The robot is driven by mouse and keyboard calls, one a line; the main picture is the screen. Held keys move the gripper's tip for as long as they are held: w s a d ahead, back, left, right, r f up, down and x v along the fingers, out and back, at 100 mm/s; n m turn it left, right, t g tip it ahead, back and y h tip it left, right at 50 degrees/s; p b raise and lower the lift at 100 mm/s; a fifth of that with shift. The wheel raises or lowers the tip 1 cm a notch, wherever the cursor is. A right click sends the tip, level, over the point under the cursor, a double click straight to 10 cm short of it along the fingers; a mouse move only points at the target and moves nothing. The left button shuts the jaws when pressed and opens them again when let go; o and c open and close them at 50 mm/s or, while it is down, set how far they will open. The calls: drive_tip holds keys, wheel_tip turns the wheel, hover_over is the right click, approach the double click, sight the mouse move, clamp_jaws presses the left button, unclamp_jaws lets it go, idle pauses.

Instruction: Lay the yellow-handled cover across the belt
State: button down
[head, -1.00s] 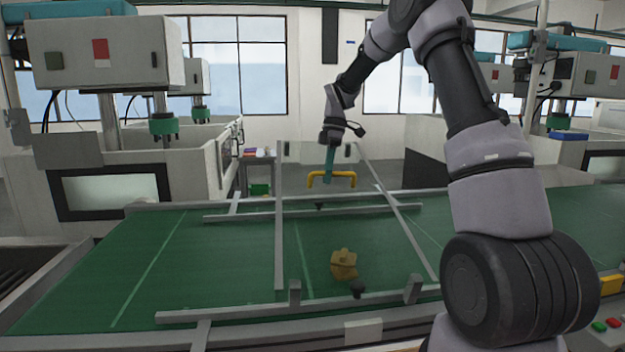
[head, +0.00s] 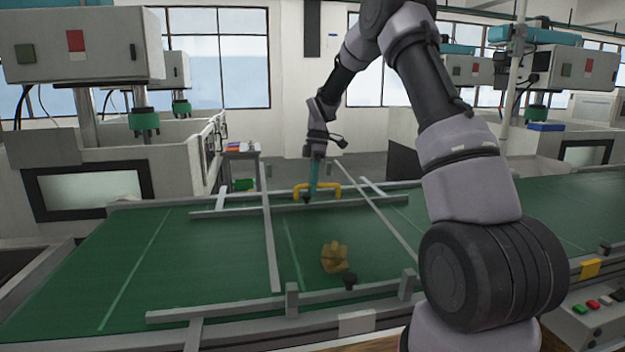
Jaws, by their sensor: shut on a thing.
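The cover is a pair of long grey side bars (head: 268,230) with a yellow handle (head: 333,187) near its far end. Green belt shows between the bars. My gripper (head: 314,190) is shut on the yellow handle. The cover spans the green belt (head: 150,260) from the far rail towards the near rail, its near ends beside the upright grey stubs. Its far end looks low over the far rail; I cannot tell whether it touches. A lumpy yellow-brown object (head: 335,258) lies on the belt between the bars.
A far rail (head: 235,212) runs behind. Machine housings stand at left (head: 75,45) and right. A button box (head: 600,318) is at the front right.

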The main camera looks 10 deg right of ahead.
sight(315, 201)
drive_tip(key=shift+f, duration=0.3)
drive_tip(key=shift+s+d, duration=0.15)
drive_tip(key=shift+s, duration=0.2)
idle(0.4)
drive_tip(key=shift+f, duration=1.2)
idle(1.3)
drive_tip(key=c, duration=0.7)
unclamp_jaws()
drive_tip(key=v, duration=1.1)
